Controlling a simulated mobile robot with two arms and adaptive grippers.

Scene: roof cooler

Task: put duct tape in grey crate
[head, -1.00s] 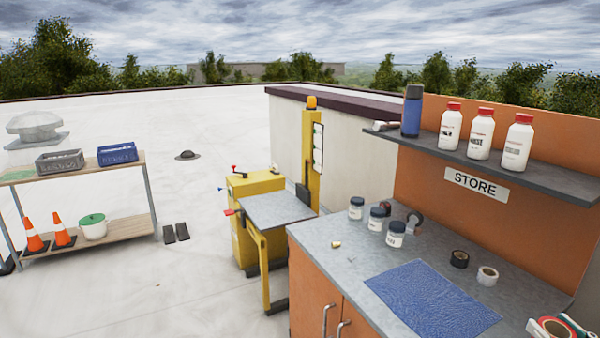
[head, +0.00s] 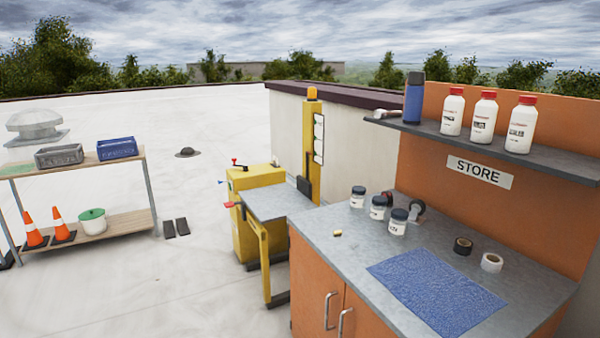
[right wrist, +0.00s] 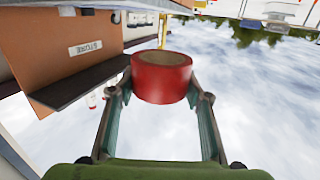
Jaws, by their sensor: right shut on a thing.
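My right gripper (right wrist: 160,88) is shut on a red tape roll (right wrist: 162,82), as the right wrist view shows. The roll is held between the two fingertips with its brown core showing on top. Neither gripper shows in the head view now. The grey crate (head: 59,158) stands on the top board of the shelf unit at the left, beside a blue crate. It is far from the counter. A black tape roll (head: 463,246) and a white tape roll (head: 491,263) lie on the counter.
The blue crate (head: 117,149) is right of the grey one. Cones and a green-lidded pot (head: 92,221) stand below. A yellow machine (head: 249,190) stands between shelf unit and counter. Jars (head: 398,222) and a blue mat (head: 435,290) are on the counter. Open floor lies centre left.

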